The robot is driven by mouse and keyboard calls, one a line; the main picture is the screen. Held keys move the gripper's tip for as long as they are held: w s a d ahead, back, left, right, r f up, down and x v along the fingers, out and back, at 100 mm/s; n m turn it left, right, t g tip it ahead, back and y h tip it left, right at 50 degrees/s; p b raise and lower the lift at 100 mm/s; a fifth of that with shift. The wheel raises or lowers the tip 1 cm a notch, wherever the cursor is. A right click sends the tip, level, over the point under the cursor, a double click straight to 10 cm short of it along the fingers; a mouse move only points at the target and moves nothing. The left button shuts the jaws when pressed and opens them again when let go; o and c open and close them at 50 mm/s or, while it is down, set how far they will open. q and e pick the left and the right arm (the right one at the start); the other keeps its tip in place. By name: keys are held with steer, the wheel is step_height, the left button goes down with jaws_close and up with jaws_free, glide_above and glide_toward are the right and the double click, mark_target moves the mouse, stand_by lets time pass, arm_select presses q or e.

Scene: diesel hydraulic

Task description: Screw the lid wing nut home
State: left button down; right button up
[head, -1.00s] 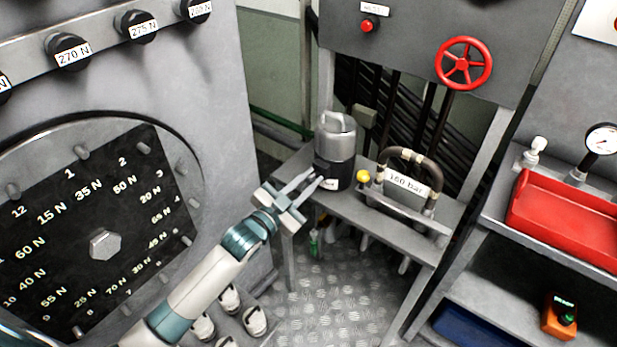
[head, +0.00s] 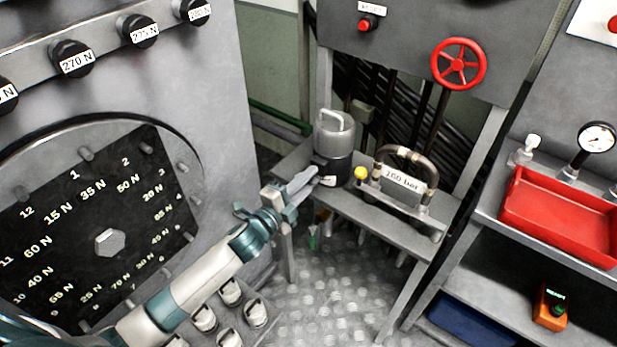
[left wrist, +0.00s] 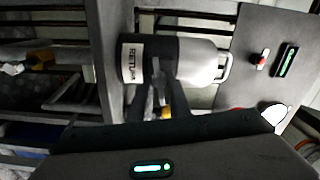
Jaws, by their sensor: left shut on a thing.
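A filter canister (head: 334,138) with a bright metal top, a loop handle and a black lower band stands on a grey bench. In the left wrist view the canister (left wrist: 200,62) lies sideways, its white label (left wrist: 133,63) partly readable. My left gripper (head: 314,176) reaches the black band from the left, its fingers close together. In the left wrist view the fingers (left wrist: 160,82) are shut on a small grey part, apparently the wing nut (left wrist: 156,68), in front of the black band. The fingers hide most of it, so its seating cannot be told. My right gripper is not in view.
A yellow knob (head: 361,173) and a hose assembly with a 160 bar label (head: 403,180) stand just right of the canister. The large dial panel (head: 109,243) is at left. A red tray (head: 560,222) is on the right shelf.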

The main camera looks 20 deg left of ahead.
arm_select(q)
steer(key=shift+f+m, duration=0.1)
steer(key=shift+m, duration=1.1)
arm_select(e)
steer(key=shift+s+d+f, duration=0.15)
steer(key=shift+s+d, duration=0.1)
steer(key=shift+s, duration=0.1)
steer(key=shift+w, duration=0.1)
arm_select(q)
steer(key=c, duration=1.9)
jaws_free()
steer(key=shift+c, duration=0.2)
steer(key=shift+s, duration=0.1)
